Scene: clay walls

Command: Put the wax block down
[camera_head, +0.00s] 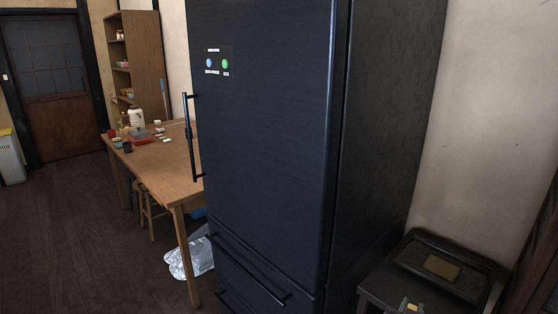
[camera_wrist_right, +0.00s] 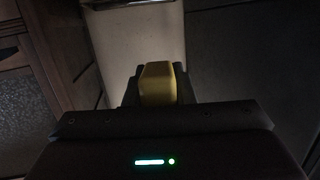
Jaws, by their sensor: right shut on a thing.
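The wax block (camera_wrist_right: 157,83) is a yellow block with rounded edges, held between the dark fingers of my right gripper (camera_wrist_right: 157,92) in the right wrist view. The gripper is shut on it and hides its lower part. In the head view, a small yellow patch (camera_head: 411,307) shows at the bottom edge, right of centre, in front of a dark stand; it looks like the same block, mostly cut off. I cannot tell whether the block touches any surface. My left gripper is in neither view.
A tall dark blue fridge (camera_head: 265,130) fills the middle. The low dark stand (camera_head: 375,291) at bottom right has a raised top with a brass-coloured plate (camera_head: 441,267). A wooden table (camera_head: 165,168) with several small things stands left, near a shelf (camera_head: 143,60).

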